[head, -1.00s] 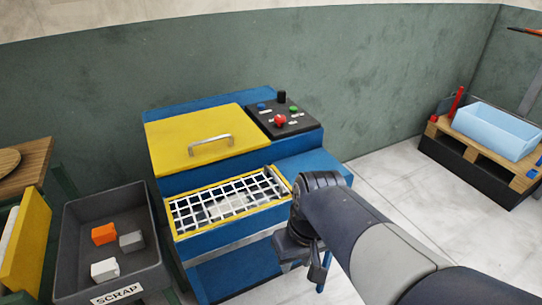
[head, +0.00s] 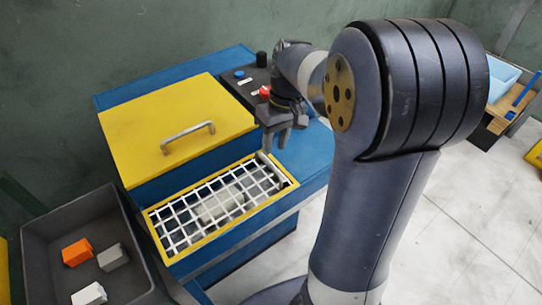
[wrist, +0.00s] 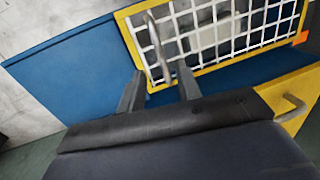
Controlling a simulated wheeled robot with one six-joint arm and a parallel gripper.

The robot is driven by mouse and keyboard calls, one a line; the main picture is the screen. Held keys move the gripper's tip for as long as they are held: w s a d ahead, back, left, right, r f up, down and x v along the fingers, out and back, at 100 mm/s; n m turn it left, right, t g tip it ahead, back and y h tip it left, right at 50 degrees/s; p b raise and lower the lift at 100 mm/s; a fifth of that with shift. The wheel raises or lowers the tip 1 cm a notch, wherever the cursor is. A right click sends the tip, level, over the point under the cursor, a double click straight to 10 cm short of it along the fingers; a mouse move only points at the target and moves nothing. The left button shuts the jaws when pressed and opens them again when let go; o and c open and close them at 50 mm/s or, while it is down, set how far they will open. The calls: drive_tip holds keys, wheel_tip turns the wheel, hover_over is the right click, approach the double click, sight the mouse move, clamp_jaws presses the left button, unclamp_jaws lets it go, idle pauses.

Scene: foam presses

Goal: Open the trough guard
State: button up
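The trough guard (head: 205,222) is a white wire grid in a yellow frame, lying flat and closed over the trough of the blue press. A pale block shows beneath the mesh. A grey bar handle (wrist: 157,45) stands at the guard's right end in the head view. My gripper (head: 277,147) points down just above that end. In the wrist view, my gripper (wrist: 160,70) has its two fingers apart, with the handle showing between the fingertips. I cannot tell whether either finger touches it.
A yellow lid (head: 160,115) with its own bar handle (head: 187,136) sits behind the guard. A dark control panel with a red button (head: 265,91) is close behind my gripper. A grey scrap bin (head: 50,225) stands left. Bare blue surface lies right of the guard.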

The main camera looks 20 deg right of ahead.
sight(270, 165)
drive_tip(key=f, duration=0.2)
drive_tip(key=a+f, duration=0.1)
drive_tip(key=f, duration=0.2)
drive_tip(key=shift+s+f, duration=0.15)
drive_tip(key=shift+f, duration=0.1)
drive_tip(key=shift+c, duration=0.5)
clamp_jaws()
